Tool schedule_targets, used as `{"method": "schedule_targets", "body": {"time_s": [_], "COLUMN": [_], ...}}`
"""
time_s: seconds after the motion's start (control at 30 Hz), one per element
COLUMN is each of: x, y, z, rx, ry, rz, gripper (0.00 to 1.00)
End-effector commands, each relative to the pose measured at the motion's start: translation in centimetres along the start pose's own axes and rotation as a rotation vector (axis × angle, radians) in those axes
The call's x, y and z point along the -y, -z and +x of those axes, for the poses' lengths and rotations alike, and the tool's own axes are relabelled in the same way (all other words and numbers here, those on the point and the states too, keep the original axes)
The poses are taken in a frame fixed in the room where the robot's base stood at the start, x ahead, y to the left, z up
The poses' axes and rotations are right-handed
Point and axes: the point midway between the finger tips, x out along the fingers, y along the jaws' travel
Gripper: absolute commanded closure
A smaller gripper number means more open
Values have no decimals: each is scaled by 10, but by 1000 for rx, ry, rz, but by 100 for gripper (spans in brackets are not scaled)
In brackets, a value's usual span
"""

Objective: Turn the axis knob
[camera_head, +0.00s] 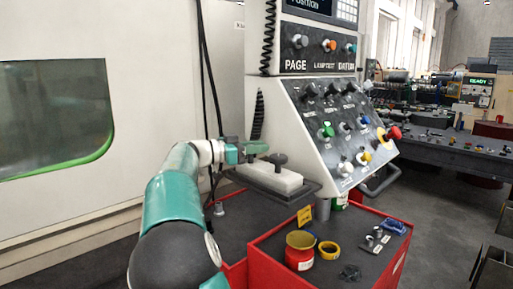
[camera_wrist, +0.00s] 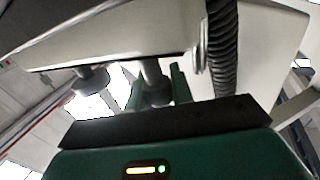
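A white box (camera_head: 268,179) with dark round knobs on top lies on a dark tray beside the control panel. One knob (camera_head: 279,159) shows clearly in the head view; a second is partly covered by my gripper. No axis label is readable. In the wrist view the box appears overhead with a left knob (camera_wrist: 90,79) and a middle knob (camera_wrist: 156,88). My gripper (camera_head: 260,146) is at knob height, and its green fingers (camera_wrist: 157,92) stand apart with the middle knob between them. Whether they touch the knob cannot be told.
The control panel (camera_head: 325,115) with several buttons rises just right of the box. A coiled cable (camera_wrist: 221,45) passes close to my gripper in the wrist view. Open floor lies at the right.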

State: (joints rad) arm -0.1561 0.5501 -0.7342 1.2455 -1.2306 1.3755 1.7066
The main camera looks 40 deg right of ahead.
Motion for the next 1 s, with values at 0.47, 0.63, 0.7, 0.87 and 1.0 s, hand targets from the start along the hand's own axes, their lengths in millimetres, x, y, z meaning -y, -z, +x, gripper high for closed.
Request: {"method": "schedule_targets", "body": {"time_s": [0.47, 0.63, 0.7, 0.87, 1.0], "x": [0, 2, 3, 5, 7], "y": [0, 1, 0, 0, 0], "z": [0, 0, 0, -1, -1], "rx": [5, 11, 14, 20, 25], "ry": [82, 191, 249, 394, 523], "rz": [1, 1, 1, 1, 3], "gripper": [100, 100, 100, 100, 100]}}
